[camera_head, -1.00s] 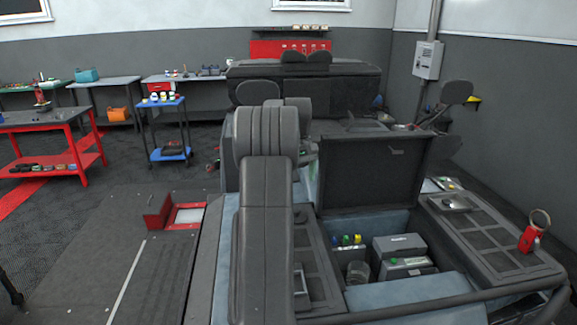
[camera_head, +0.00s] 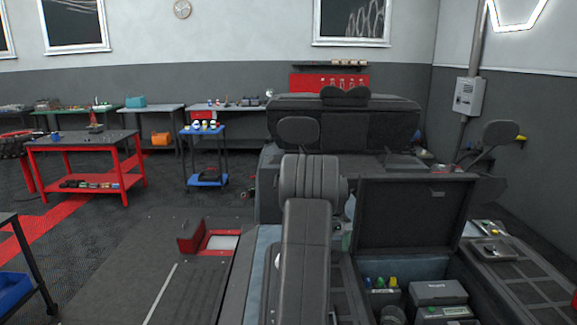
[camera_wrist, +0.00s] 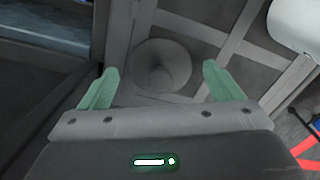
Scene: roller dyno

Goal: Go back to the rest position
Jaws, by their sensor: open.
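My gripper (camera_wrist: 161,70) shows in the wrist view, with its two green fingers spread wide apart. Nothing is between them. Past the fingertips is a grey panel with raised ribs (camera_wrist: 232,48) and a round, funnel-like grey shape (camera_wrist: 165,58). I cannot tell the distance to it. In the head view a dark padded arm of mine stands in the middle, and my gripper is hidden there.
An open dark lid (camera_head: 412,215) stands behind a compartment with a grey box (camera_head: 438,292) and colored caps (camera_head: 380,282). The floor (camera_head: 130,235) between is mostly clear.

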